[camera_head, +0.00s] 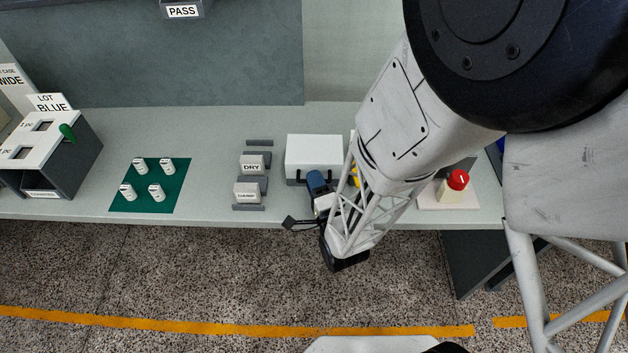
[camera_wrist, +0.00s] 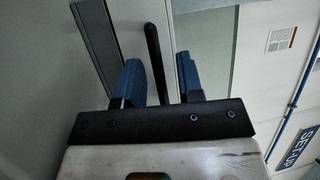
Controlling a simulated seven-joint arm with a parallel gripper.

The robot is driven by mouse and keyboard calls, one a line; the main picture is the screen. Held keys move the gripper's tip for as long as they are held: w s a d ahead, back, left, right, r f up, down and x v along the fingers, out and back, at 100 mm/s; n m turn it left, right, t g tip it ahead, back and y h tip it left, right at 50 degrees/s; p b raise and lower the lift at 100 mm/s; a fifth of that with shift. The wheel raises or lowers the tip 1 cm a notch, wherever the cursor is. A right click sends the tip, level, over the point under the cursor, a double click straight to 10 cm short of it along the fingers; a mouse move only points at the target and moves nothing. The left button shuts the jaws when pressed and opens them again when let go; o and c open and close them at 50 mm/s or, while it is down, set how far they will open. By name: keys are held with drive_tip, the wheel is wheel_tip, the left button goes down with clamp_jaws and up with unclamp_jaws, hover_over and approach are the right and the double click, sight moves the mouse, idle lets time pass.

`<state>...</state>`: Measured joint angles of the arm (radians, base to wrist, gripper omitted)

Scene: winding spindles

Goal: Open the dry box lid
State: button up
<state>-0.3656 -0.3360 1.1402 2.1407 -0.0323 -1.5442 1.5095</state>
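The white box (camera_head: 314,150), which seems to be the dry box, stands on the bench near the middle in the head view. Its flat white lid looks closed, and a dark bar handle (camera_head: 297,176) runs along its front. My gripper (camera_head: 318,183) is at the front of the box, close to the handle. In the wrist view my gripper (camera_wrist: 161,82) shows two blue fingers standing apart. The dark handle bar (camera_wrist: 155,55) appears in the gap between them; I cannot tell whether either finger touches it.
Grey blocks labelled DRY (camera_head: 251,165) and DAMP (camera_head: 246,192) stand left of the box. A green mat (camera_head: 150,198) with several white spindles lies farther left. A red button (camera_head: 458,180) on a base stands right of my arm. The bench front edge is close below my gripper.

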drive_tip(key=shift+w+a, duration=0.1)
drive_tip(key=shift+w, duration=0.15)
clamp_jaws()
drive_tip(key=shift+r, duration=0.2)
idle(0.3)
